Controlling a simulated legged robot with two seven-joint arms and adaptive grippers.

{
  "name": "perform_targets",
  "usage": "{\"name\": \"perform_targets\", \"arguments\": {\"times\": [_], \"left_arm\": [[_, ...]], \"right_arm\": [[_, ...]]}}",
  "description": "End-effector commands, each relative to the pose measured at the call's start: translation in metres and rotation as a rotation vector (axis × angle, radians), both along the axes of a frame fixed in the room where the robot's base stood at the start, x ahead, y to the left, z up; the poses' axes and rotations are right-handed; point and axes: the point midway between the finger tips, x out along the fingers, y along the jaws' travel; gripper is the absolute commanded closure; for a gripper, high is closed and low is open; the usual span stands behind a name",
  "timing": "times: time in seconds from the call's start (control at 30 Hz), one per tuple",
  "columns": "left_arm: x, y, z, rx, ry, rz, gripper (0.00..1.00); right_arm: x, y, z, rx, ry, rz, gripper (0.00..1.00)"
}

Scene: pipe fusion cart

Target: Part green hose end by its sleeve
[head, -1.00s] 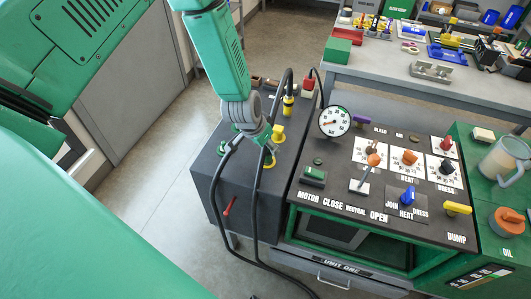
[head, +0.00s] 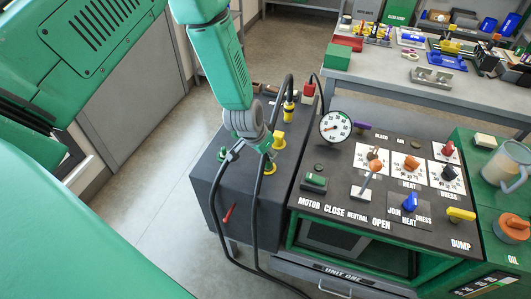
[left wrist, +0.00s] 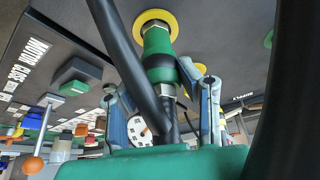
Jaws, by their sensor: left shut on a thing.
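The green hose end (left wrist: 157,45) shows in the left wrist view as a green sleeve with metal hex parts. It meets a port with a yellow ring (left wrist: 154,20) on the dark block (head: 210,180). My left gripper (head: 264,150) is at this hose end, with one blue-grey finger on each side in the left wrist view (left wrist: 163,100). It is shut on the hose end. Black hoses cross in front of the grip and hide part of the contact. I cannot tell whether the sleeve has slid. My right gripper is not in view.
Right of the block is the control panel (head: 338,208) with levers, knobs and a gauge (head: 335,126). Another hose end with a yellow band (head: 289,108) stands behind the grip. A red lever (head: 229,213) is on the block's front. Open floor lies left.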

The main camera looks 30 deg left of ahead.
Motion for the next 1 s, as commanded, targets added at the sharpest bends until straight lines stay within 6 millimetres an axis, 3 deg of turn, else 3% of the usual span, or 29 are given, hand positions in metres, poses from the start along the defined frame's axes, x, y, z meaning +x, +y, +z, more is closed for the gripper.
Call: {"name": "perform_targets", "arguments": {"times": [1.0], "left_arm": [[0.0,0.0,0.042,0.0,0.0,0.0,1.0]], "right_arm": [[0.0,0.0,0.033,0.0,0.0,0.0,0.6]]}}
